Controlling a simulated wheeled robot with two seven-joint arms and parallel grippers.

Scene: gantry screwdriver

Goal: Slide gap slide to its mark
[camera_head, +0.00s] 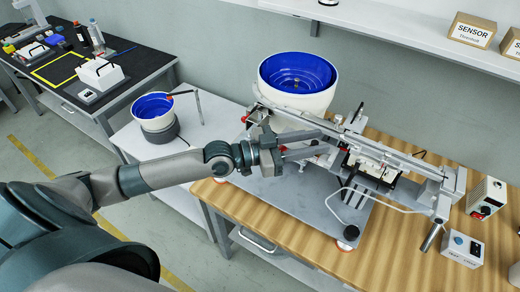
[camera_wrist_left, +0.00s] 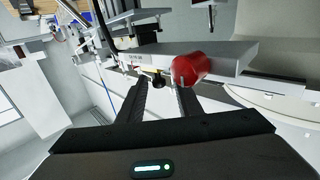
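My left gripper (camera_head: 325,141) reaches in from the left over the gantry machine on the wooden table. Its two fingers are apart and point at the middle of the machine. In the left wrist view the open fingertips (camera_wrist_left: 162,88) have a small black and yellow knob (camera_wrist_left: 158,78) between or just beyond them. A red knob (camera_wrist_left: 190,68) sits close to one fingertip, on or in front of a grey bar (camera_wrist_left: 225,58). I cannot tell whether a finger touches either knob. The gap slide and its mark cannot be made out clearly. My right gripper is not in view.
A white feeder bowl with blue inside (camera_head: 297,82) stands behind the gripper; a smaller one (camera_head: 155,112) is left. A long metal rail (camera_head: 390,152) crosses above the machine. Control boxes (camera_head: 463,249) stand at the right. The table's front left (camera_head: 260,212) is clear.

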